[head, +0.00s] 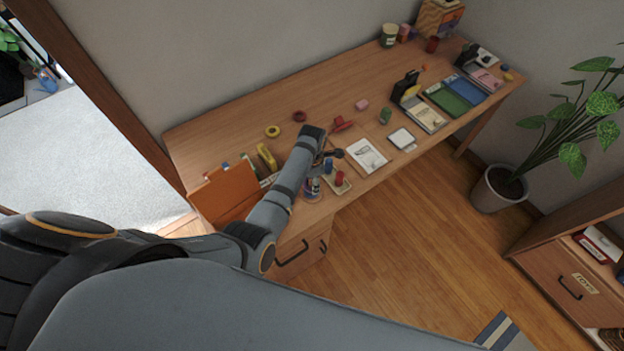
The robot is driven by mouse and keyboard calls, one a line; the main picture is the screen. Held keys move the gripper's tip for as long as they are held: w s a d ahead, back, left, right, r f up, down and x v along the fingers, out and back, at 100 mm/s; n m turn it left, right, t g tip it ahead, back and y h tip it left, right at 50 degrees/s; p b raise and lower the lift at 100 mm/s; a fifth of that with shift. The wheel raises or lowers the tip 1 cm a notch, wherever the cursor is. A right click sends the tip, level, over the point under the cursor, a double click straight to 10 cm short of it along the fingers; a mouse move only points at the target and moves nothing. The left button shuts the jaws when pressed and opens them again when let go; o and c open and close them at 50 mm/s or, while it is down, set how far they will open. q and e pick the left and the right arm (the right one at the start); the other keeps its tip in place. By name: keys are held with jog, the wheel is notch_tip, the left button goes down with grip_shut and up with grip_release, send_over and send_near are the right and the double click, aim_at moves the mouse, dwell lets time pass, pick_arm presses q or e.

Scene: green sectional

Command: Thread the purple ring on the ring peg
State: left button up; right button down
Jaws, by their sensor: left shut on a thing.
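My left gripper (337,154) reaches over the front part of the wooden desk (235,133). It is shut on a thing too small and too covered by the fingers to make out. I cannot pick out the purple ring for certain. I cannot clearly identify the ring peg either. A small blue, white and red upright thing (312,188) stands just below the gripper, partly behind my arm. A yellow ring (272,131) and a dark red ring (299,116) lie flat behind my forearm. My right gripper is not in view.
A small tray with a red cylinder (339,178) stands near the desk's front edge. An orange box (222,193) stands at the left. The desk's back middle is clear.

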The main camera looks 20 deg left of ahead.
pick_arm(q)
jog(key=shift+f+b, duration=0.6)
jog(key=shift+f, duration=0.55)
jog(key=o, duration=0.9)
jog(key=shift+r, duration=0.2)
notch_tip(320, 180, up, 7)
jog(key=shift+r, duration=0.1)
jog(key=shift+r, duration=0.1)
